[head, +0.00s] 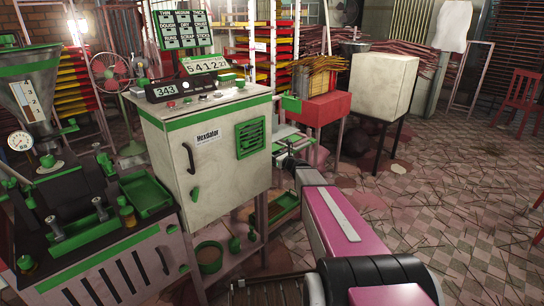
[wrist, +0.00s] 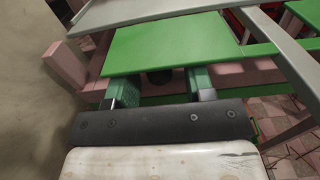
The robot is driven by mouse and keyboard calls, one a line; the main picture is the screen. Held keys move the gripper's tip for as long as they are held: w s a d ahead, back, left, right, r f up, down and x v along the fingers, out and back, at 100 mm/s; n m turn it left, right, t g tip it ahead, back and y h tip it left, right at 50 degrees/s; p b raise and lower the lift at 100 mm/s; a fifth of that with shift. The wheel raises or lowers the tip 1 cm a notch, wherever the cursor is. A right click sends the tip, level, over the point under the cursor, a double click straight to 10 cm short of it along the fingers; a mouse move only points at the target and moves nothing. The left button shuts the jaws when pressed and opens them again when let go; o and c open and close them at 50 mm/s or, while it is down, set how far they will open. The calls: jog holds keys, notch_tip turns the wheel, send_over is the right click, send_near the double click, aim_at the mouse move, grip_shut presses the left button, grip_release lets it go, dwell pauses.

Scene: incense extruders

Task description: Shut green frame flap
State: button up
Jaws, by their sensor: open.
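A flat green panel (wrist: 172,47) lies just beyond my gripper in the wrist view, with a green rail running off to the right. Grey bars (wrist: 283,62) cross above and to its right at a slant. I cannot tell which part is the hinged flap, or how far it stands open. In the head view the green and pale frame (head: 287,131) shows small behind my arm, right of the cream cabinet. My gripper (wrist: 160,90) is open, its two teal-padded fingers apart at the near edge of the panel. Contact is unclear. It also shows in the head view (head: 286,160), partly hidden.
The cream cabinet (head: 210,160) stands close on the left of my arm. A red box (head: 318,108) with incense sticks and a pale box on legs (head: 382,86) stand behind. Green trays and a press (head: 85,195) are at far left.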

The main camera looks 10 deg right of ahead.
jog(key=shift+w+a, duration=0.3)
jog(key=shift+w, duration=0.05)
jog(key=c, duration=0.9)
